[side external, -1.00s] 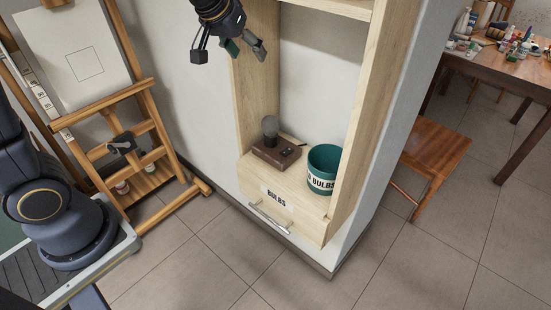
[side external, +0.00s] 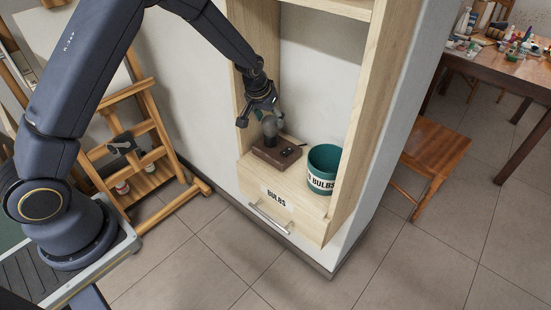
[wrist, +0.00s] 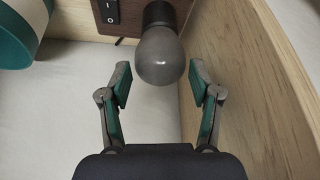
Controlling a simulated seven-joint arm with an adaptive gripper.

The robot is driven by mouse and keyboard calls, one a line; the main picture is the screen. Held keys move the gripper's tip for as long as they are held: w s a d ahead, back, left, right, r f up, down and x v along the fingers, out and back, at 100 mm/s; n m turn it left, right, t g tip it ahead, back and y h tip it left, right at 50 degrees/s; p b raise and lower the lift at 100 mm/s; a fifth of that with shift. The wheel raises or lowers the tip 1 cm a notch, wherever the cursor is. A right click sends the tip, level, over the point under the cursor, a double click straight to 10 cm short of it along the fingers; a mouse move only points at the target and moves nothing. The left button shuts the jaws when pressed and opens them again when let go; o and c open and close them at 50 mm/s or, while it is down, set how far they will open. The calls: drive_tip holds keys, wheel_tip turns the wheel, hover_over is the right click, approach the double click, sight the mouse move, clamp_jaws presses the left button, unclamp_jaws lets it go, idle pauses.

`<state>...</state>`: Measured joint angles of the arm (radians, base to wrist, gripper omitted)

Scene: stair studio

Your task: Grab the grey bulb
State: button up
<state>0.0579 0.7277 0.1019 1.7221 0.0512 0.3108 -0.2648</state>
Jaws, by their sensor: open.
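The grey bulb (side external: 269,125) stands in a dark socket on a brown wooden base (side external: 274,153) with a switch, on the shelf above the drawer. My gripper (side external: 260,114) is just above and beside the bulb, near the left wall of the shelf unit. In the wrist view the bulb (wrist: 159,60) is ahead of my gripper (wrist: 160,84), centred between the two open fingers. The fingers show gaps on both sides of the bulb. The socket partly hides behind the bulb there.
A green bin labelled BULBS (side external: 323,168) stands right of the base. The shelf's left side panel (wrist: 245,75) is close to my right finger in the wrist view. A drawer labelled BULBS (side external: 262,204) is below. A wooden easel (side external: 150,125) stands to the left.

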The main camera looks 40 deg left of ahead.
sight(272, 127)
drive_tip(key=x, duration=0.5)
drive_tip(key=shift+w+f, duration=0.1)
drive_tip(key=shift+f, duration=0.25)
drive_tip(key=c, duration=0.8)
drive_tip(key=shift+r, duration=0.15)
drive_tip(key=shift+c, duration=0.3)
